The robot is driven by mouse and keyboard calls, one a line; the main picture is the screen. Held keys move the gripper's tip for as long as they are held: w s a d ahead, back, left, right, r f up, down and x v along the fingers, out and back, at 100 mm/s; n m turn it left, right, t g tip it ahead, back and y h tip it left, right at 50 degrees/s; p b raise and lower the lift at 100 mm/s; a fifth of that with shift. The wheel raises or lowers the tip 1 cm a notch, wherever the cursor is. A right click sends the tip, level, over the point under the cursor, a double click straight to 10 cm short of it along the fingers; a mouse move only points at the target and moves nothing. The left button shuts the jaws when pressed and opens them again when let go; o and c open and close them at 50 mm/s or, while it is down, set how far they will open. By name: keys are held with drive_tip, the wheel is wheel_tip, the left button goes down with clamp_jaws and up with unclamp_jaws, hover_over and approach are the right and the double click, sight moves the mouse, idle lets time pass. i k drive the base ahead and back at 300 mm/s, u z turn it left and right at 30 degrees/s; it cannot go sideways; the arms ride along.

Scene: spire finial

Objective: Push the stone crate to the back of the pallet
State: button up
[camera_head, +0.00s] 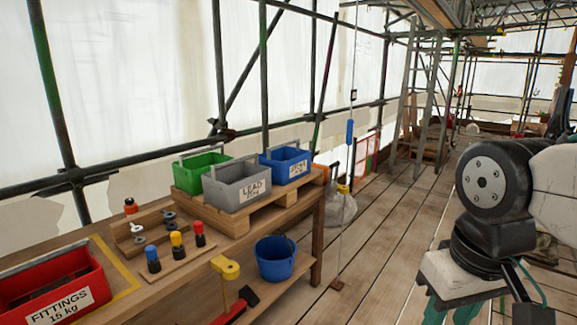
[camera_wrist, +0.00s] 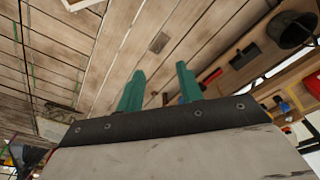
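The blue crate (camera_head: 272,170), whose small label seems to read "STONE", stands at the right end of the wooden pallet (camera_head: 285,198). A grey crate labelled "LEAD" (camera_head: 228,194) stands left of it, nearer the front edge. A green crate (camera_head: 186,181) stands at the left, behind the grey one. My gripper (camera_head: 450,311) is at the lower right of the head view, well away from the pallet and partly cut off by the frame. In the wrist view, its two teal fingers (camera_wrist: 160,69) are apart with nothing between them, above the plank floor.
The pallet sits on a wooden bench with a red "FITTINGS" crate (camera_head: 58,298), coloured bottles (camera_head: 175,246) and a yellow-headed tool (camera_head: 226,267). A blue bucket (camera_head: 275,262) is below the pallet. Scaffold poles (camera_head: 219,70) stand behind the bench.

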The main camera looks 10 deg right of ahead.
sight(287, 164)
drive_tip(key=z, duration=0.3)
drive_tip(key=i, duration=2.6)
drive_tip(key=z, duration=0.05)
